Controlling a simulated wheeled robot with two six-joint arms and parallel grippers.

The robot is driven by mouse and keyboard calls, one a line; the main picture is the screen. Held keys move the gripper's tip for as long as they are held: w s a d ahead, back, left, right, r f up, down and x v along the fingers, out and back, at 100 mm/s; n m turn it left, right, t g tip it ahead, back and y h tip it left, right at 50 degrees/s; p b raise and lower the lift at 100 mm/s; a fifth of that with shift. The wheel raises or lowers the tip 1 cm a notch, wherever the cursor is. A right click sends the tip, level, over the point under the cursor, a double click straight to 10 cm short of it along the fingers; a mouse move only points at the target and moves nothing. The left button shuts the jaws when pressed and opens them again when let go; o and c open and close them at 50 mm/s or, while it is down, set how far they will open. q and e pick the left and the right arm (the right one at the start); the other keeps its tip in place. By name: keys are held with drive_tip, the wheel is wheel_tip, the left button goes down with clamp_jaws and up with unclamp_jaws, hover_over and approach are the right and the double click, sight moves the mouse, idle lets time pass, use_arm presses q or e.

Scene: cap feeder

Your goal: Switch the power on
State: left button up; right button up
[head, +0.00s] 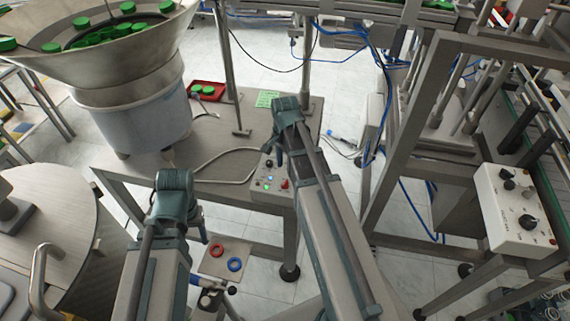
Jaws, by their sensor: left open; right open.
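Which control is the power switch is too small to tell. My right gripper (273,158) is open and points down just above and behind this box; its arm partly hides it, and I cannot tell whether it touches the box. My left gripper (203,236) is mostly hidden behind its own arm, left of and lower than the box, apart from it and empty as far as I see.
A feeder bowl (130,65) with green caps stands on the table at the back left. A red tray (207,91) of caps and a green note (266,99) lie behind. A white knob box (514,211) is on the right frame. Red and blue rings (234,264) lie low in front.

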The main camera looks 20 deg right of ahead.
wheel_tip(320, 180, up, 6)
drive_tip(key=p, duration=0.4)
drive_tip(key=shift+f, duration=0.1)
drive_tip(key=s+a+n, duration=0.6)
drive_tip(key=a+n, duration=0.2)
drive_tip(key=a, duration=0.2)
drive_tip(key=s+a+n+h, duration=0.1)
drive_tip(key=s+a+n, duration=0.6)
drive_tip(key=a+n, duration=0.2)
drive_tip(key=shift+s+a, duration=0.25)
drive_tip(key=shift+a, duration=0.65)
